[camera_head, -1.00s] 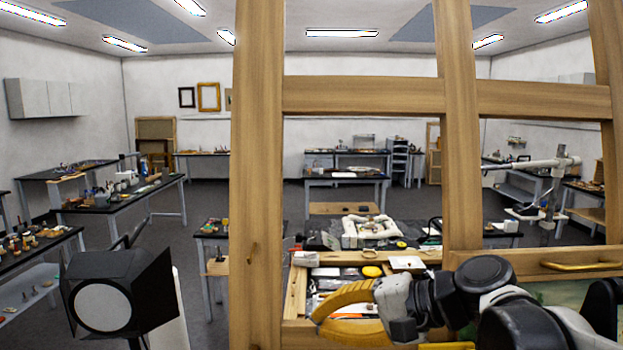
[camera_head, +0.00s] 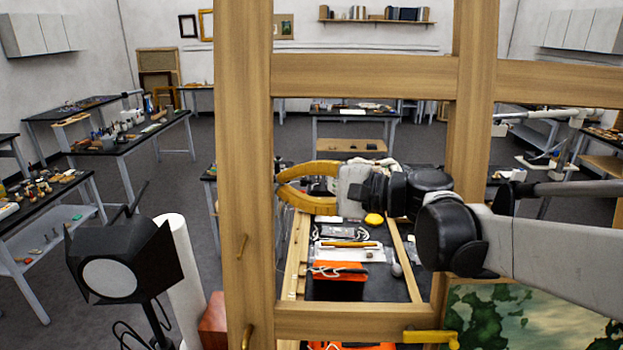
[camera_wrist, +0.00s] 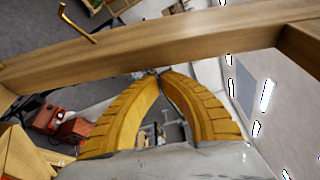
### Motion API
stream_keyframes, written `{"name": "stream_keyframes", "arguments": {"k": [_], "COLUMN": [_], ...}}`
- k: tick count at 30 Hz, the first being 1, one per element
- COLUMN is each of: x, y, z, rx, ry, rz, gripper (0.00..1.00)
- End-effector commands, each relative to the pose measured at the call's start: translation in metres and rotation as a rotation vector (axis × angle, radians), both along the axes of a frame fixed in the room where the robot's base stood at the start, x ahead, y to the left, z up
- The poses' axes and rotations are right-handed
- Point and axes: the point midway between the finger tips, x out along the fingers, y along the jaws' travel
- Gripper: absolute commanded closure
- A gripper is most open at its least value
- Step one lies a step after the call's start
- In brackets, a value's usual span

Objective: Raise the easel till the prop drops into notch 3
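The easel (camera_head: 245,130) is a large pale wooden frame of posts and crossbars close in front of me in the head view. Its left post also crosses the wrist view (camera_wrist: 190,45). A yellow handle (camera_head: 432,337) is on the lower crossbar. My gripper (camera_head: 278,183) has yellow curved fingers and points left, its tips close to the left post. In the wrist view the tips (camera_wrist: 160,73) meet with nothing seen between them. I cannot tell whether they touch the post. I cannot make out the prop or notches.
A green and cream painting (camera_head: 520,315) is at lower right. A black lamp (camera_head: 120,265) stands at left beside a white cylinder (camera_head: 178,270) and a red box (camera_head: 214,320). A cluttered dark worktop (camera_head: 350,265) lies behind the frame. Benches line the room.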

Motion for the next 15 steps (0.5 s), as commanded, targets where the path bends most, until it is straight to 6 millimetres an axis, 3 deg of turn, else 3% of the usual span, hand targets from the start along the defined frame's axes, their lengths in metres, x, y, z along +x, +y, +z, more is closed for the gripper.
{"name": "stream_keyframes", "arguments": {"k": [4,15], "x": [0.0036,0.0046], "y": [0.0121,0.0144], "z": [-0.0007,-0.0016], "rx": [-0.001,0.000], "ry": [0.000,0.000], "rz": [0.001,0.000], "gripper": [1.00,1.00]}}
